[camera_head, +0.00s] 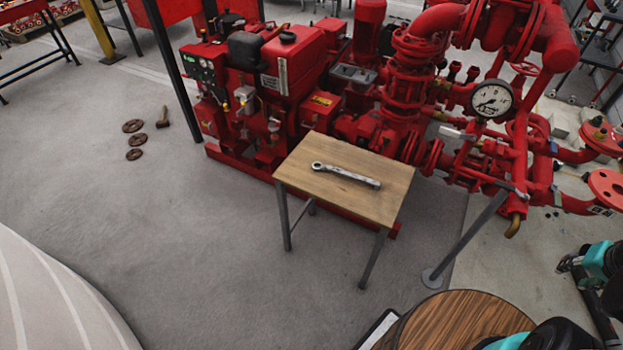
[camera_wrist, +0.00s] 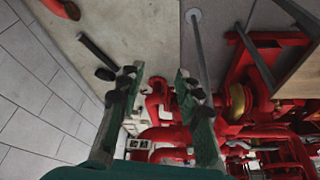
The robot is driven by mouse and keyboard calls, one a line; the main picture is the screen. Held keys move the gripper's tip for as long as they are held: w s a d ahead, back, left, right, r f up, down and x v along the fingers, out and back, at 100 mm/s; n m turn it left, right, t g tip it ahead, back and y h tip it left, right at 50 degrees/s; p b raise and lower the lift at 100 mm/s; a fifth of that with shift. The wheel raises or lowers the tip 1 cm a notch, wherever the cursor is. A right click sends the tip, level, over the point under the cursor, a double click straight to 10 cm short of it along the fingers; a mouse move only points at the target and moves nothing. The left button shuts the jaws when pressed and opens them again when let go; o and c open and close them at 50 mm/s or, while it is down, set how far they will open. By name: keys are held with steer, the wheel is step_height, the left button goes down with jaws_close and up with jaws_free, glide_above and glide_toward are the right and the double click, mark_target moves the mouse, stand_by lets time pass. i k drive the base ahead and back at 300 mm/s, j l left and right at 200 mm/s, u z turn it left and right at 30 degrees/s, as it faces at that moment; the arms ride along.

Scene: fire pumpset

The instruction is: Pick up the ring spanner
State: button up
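The ring spanner (camera_head: 346,176) is a silver-grey tool lying flat on a small wooden table (camera_head: 385,205) in the head view. Its ring end points left and its other end points right. Nothing covers it. My gripper (camera_wrist: 158,85) shows in the wrist view with its two green and dark fingers spread apart and nothing held between them. It is away from the spanner, which does not show in the wrist view. A brown tabletop edge (camera_wrist: 302,75) shows at the right of the wrist view.
A large red pumpset (camera_head: 400,85) with pipes and a gauge (camera_head: 491,99) stands right behind the table. A slanted grey post (camera_head: 465,240) stands to its right. Floor left of the table is clear.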

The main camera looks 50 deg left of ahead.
mark_target(350, 174)
steer(key=u, duration=1.7)
steer(key=z, duration=1.65)
steer(key=u, duration=1.6)
steer(key=k+l+u, duration=0.15)
steer(key=l, duration=0.2)
steer(key=i, duration=0.05)
